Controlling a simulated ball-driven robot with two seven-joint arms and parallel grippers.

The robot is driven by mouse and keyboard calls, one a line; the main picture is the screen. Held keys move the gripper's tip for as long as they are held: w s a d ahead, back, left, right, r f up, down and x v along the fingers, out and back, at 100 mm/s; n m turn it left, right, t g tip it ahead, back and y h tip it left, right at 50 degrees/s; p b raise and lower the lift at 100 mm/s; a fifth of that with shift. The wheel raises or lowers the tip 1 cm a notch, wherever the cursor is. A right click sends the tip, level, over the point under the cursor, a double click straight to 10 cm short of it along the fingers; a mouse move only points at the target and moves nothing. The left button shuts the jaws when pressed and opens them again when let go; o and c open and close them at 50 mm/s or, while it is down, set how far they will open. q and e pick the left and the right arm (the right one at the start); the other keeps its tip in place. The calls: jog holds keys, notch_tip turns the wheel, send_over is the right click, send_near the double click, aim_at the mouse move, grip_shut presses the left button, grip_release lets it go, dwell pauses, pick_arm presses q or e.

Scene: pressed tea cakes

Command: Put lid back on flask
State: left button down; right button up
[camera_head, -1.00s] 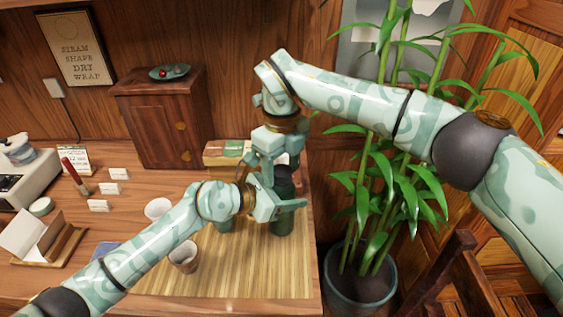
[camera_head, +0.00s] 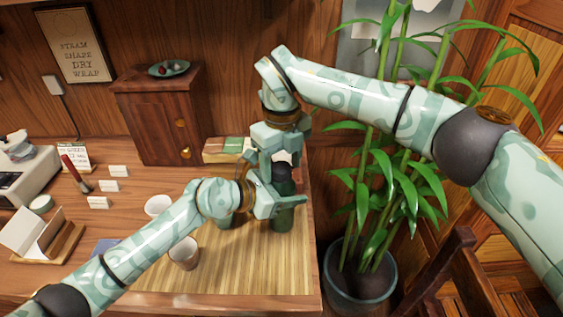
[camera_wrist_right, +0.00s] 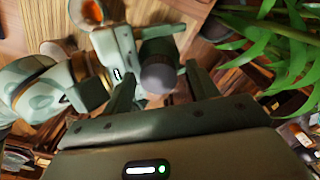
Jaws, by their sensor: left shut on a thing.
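The green flask (camera_head: 283,219) stands upright on the bamboo mat (camera_head: 250,268) near its right side. My left gripper (camera_head: 284,200) is shut around the flask's upper part. A dark, round-topped lid (camera_head: 284,178) sits at the top of the flask, and in the right wrist view its grey top (camera_wrist_right: 158,77) shows. The lid looks upright; its seam with the flask is hidden by my left fingers. My right gripper (camera_head: 281,163) is just above, pointing down. In its wrist view the fingers stand apart either side of the lid, with gaps.
A cup (camera_head: 184,254) and a white bowl (camera_head: 158,205) stand left, near my left arm. A green object (camera_head: 226,221) is partly hidden behind my left wrist. A wooden cabinet (camera_head: 162,122) stands behind; a potted plant (camera_head: 360,275) is beyond the table's right edge.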

jog(key=shift+r, duration=2.25)
jog(key=shift+r, duration=0.1)
jog(key=shift+c, duration=0.3)
notch_tip(320, 180, up, 3)
jog(key=shift+s+r+n, duration=0.1)
jog(key=shift+r+n, duration=0.1)
jog(key=shift+n, duration=0.6)
jog(key=shift+f, duration=0.1)
jog(key=shift+f, duration=3.95)
